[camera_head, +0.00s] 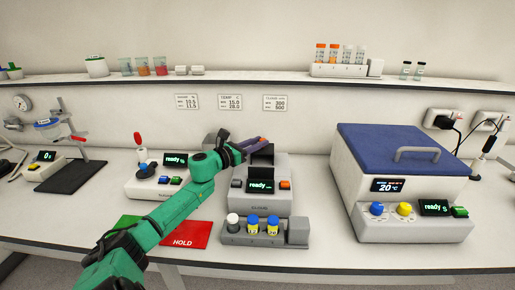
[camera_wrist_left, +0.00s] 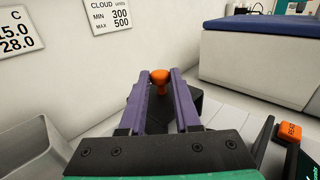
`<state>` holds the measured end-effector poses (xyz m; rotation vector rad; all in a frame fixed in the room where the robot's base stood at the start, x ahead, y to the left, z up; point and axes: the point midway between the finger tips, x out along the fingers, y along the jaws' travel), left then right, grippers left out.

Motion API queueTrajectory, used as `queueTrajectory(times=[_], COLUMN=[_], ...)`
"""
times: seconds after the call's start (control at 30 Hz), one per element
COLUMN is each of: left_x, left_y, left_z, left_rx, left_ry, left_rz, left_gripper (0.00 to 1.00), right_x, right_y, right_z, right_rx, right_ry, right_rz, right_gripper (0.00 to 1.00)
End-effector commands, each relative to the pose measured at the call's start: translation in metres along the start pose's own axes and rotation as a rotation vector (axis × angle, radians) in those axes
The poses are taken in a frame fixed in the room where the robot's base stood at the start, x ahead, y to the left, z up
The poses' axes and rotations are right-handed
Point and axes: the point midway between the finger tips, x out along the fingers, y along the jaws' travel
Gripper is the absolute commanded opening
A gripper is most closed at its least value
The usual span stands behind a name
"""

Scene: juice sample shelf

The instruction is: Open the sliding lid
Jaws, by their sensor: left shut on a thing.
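The grey meter (camera_head: 277,205) stands in the middle of the bench, with a lit "ready" display. The dark sliding lid (camera_head: 262,158) is on its top, partly hidden by my gripper. In the left wrist view an orange knob (camera_wrist_left: 160,76) stands between the purple fingertips, above a dark part of the lid (camera_wrist_left: 190,106). My left gripper (camera_head: 264,141) is over the top of the meter and is shut on the orange knob. My right gripper is not in view.
A rack (camera_head: 268,239) with several capped vials stands in front of the meter. A large blue-lidded unit (camera_head: 400,150) is at the right, and a red HOLD mat (camera_head: 186,235) lies at the left. A shelf (camera_head: 220,77) runs behind.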

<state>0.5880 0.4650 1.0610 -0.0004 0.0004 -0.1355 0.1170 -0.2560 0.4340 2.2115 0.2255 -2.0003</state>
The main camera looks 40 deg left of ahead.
Motion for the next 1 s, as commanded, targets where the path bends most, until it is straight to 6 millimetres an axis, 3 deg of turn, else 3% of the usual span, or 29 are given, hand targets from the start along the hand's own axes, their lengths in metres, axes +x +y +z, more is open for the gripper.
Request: queueTrajectory(times=[0.07, 0.1, 0.17, 0.2, 0.5, 0.67, 1.0], left_x=[0.000, 0.000, 0.000, 0.000, -0.001, -0.011, -0.073], left_y=[0.000, 0.000, 0.000, 0.000, 0.000, 0.000, 0.000], left_z=[0.000, 0.000, 0.000, 0.001, 0.001, -0.003, -0.004], left_rx=[0.001, 0.002, 0.002, 0.002, 0.001, 0.000, -0.003], left_ry=[0.001, 0.001, 0.000, 0.000, -0.001, 0.001, 0.003], left_rz=[0.000, 0.000, 0.000, 0.000, 0.000, 0.001, 0.001], left_gripper=[0.00, 0.35, 0.58, 0.61, 0.61, 0.61, 0.61], right_x=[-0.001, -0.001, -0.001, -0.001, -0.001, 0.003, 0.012], right_y=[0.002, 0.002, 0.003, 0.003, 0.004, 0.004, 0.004], right_z=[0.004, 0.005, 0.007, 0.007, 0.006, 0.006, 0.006], right_rx=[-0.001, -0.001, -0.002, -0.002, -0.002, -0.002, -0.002], right_ry=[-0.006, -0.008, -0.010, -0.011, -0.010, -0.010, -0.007], right_rz=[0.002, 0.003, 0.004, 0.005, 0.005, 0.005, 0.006], right_gripper=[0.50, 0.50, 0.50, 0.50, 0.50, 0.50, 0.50])
